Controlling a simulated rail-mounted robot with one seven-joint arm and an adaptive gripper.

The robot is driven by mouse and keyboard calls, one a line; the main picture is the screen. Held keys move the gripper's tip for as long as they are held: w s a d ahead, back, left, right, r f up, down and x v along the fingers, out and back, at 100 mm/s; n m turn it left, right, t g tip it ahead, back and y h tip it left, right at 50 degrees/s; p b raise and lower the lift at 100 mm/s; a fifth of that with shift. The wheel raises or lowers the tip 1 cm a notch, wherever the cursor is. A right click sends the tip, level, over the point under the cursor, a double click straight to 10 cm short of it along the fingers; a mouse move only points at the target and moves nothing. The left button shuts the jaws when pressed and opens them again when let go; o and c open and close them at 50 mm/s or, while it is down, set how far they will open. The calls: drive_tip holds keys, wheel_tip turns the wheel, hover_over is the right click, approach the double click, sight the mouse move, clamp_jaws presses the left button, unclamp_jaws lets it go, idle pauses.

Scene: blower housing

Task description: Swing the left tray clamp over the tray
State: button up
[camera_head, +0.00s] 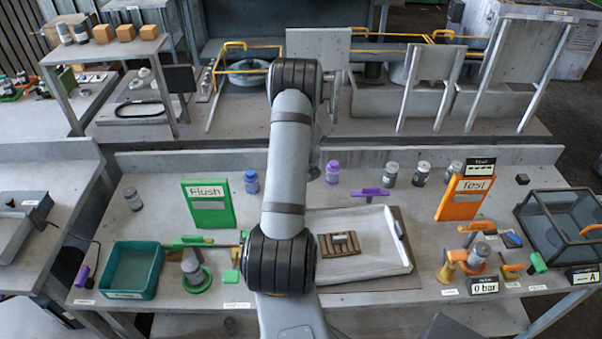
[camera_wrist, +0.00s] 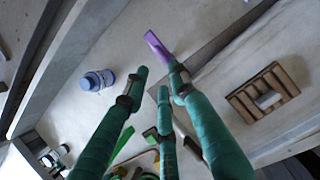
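A pale tray (camera_head: 388,258) lies on the bench right of my arm, and it also shows in the wrist view (camera_wrist: 285,125). A purple bar (camera_wrist: 154,43), apparently the left tray clamp's lever, shows just beyond my right-hand fingertip in the wrist view. It points away from the tray; its base is hidden by the finger. In the head view my arm covers that spot. Another purple clamp (camera_head: 370,192) sits at the tray's back edge. My gripper (camera_wrist: 158,78) has green fingers spread apart with nothing between them. Whether a finger touches the purple bar I cannot tell.
A brown slotted block (camera_head: 339,244) sits in the tray. A blue-capped bottle (camera_wrist: 97,80) stands left of my fingers. The green Flush board (camera_head: 209,204) is left of my arm, the orange Test board (camera_head: 463,197) right of the tray. A teal bin (camera_head: 133,270) stands front left.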

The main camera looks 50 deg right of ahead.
drive_tip(key=shift+v, duration=1.95)
drive_tip(key=shift+f, duration=0.15)
drive_tip(key=x, duration=1.1)
drive_tip(key=shift+w+d+f, duration=0.1)
drive_tip(key=shift+w+f, duration=0.05)
drive_tip(key=shift+f, duration=0.25)
drive_tip(key=shift+r, duration=0.1)
